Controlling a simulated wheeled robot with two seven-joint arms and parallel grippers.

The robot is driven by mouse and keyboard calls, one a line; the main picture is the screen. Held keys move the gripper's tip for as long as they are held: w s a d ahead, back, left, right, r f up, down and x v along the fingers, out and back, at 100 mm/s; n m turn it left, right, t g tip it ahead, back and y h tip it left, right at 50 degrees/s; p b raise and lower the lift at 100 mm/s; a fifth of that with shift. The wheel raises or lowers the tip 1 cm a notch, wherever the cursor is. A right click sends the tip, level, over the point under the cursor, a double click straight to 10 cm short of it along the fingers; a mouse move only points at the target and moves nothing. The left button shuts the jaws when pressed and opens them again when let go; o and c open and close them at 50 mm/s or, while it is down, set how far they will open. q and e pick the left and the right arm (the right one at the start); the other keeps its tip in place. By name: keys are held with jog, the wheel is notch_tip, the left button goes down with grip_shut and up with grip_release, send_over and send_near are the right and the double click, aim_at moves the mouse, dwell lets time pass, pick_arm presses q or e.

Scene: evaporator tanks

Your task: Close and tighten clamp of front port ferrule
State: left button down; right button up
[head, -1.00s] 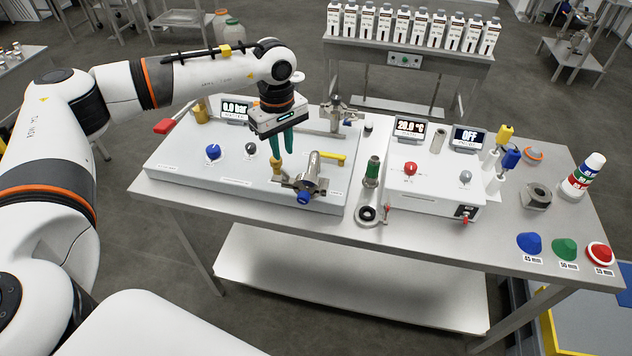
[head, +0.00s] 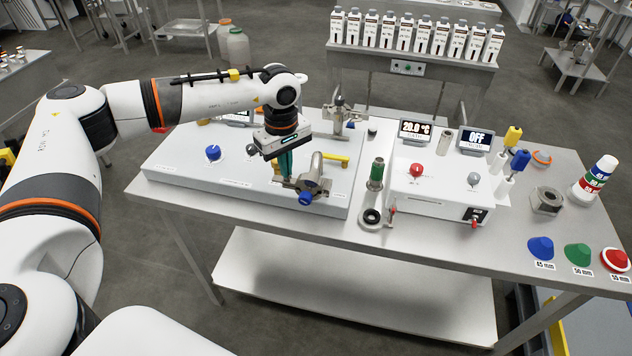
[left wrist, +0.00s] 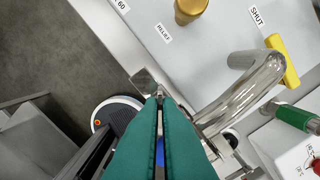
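The front port (head: 316,172) is a bent metal pipe at the front of the white panel, with a metal clamp and a blue knob (head: 306,198) at its lower end. It shows in the left wrist view as a shiny pipe (left wrist: 252,85), the clamp hardware partly hidden behind my fingers. My left gripper (head: 285,176) points down just left of the clamp. Its green fingers (left wrist: 158,97) lie close together with a thin gap. A small metal clamp part (left wrist: 145,82) is at the tips; I cannot tell whether it is between them. My right gripper is not in view.
A yellow valve handle (head: 337,158) is just right of the pipe, and a brass relief fitting (left wrist: 188,8) is nearby. A green-topped part (head: 376,174) and the heater box (head: 432,190) stand to the right. Another metal port (head: 339,118) is at the panel's back.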

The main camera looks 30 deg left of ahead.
pick_arm(q)
jog(key=shift+m+b, duration=0.3)
jog(key=shift+m, duration=0.8)
jog(key=shift+f+m+b, duration=0.1)
jog(key=shift+m+b, duration=0.2)
jog(key=shift+m, duration=0.8)
jog(key=shift+m, duration=0.3)
jog(key=shift+m+b, duration=0.35)
jog(key=shift+m, duration=0.45)
